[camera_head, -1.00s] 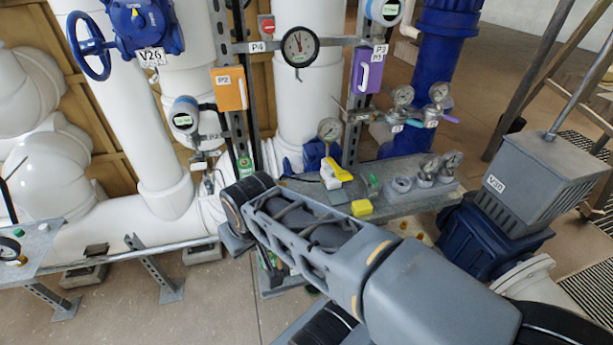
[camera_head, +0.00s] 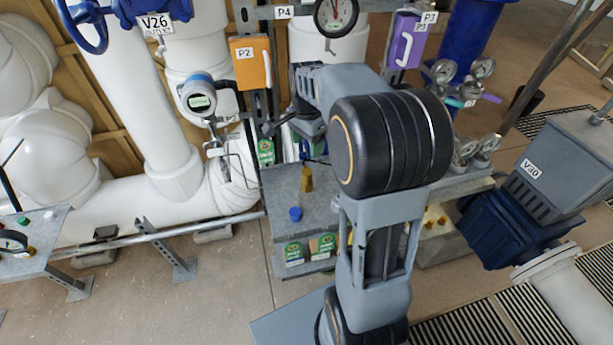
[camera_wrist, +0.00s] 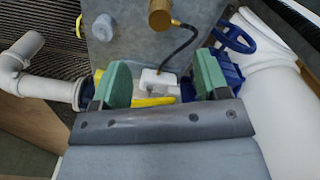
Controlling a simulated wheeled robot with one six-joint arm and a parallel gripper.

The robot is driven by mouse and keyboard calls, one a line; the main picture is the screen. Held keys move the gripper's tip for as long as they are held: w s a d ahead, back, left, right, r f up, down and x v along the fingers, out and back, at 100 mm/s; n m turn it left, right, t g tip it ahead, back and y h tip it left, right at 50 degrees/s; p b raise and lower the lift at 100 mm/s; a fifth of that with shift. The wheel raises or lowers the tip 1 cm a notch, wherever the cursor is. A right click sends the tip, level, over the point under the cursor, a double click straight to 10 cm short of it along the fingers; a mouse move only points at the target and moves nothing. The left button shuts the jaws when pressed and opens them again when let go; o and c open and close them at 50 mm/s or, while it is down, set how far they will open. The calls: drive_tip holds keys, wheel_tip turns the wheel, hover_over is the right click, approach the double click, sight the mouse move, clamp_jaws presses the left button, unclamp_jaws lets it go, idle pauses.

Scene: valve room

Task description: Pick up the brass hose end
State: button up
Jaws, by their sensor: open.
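The brass hose end (camera_head: 306,180) stands on the grey metal shelf (camera_head: 325,205) in the head view, left of my arm. In the wrist view a brass round piece, apparently the same hose end (camera_wrist: 160,14), shows at the top edge, partly cut off. My gripper (camera_wrist: 164,82) is open, its two green fingers apart. The brass piece lies beyond the fingertips, not between them. A white block (camera_wrist: 158,82) with a yellow part shows between the fingers; I cannot tell its distance from them. In the head view my arm hides part of the shelf.
A blue cap (camera_head: 295,214) sits on the shelf near the brass piece. A dark hose (camera_wrist: 187,45) curves from beside the brass piece toward the white block. An orange box (camera_head: 251,62), a purple box (camera_head: 403,40) and several gauges surround the shelf. White pipes (camera_head: 150,110) stand left.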

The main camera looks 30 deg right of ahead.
sight(306, 171)
wheel_tip(306, 171, down, 13)
drive_tip(key=shift+f+p, duration=0.1)
drive_tip(key=shift+p, duration=0.35)
drive_tip(key=shift+c, duration=0.5)
drive_tip(key=c, duration=0.8)
drive_tip(key=shift+r, duration=0.75)
drive_tip(key=shift+s+d+r+b, duration=0.1)
drive_tip(key=shift+s+r+b, duration=0.25)
drive_tip(key=shift+s+r, duration=1.8)
drive_tip(key=shift+s+d+r+b, duration=0.1)
drive_tip(key=shift+s+r+b, duration=0.2)
drive_tip(key=shift+s+r, duration=1.8)
drive_tip(key=shift+s+r+b, duration=0.35)
drive_tip(key=shift+s+r, duration=1.2)
drive_tip(key=shift+s, duration=1.2)
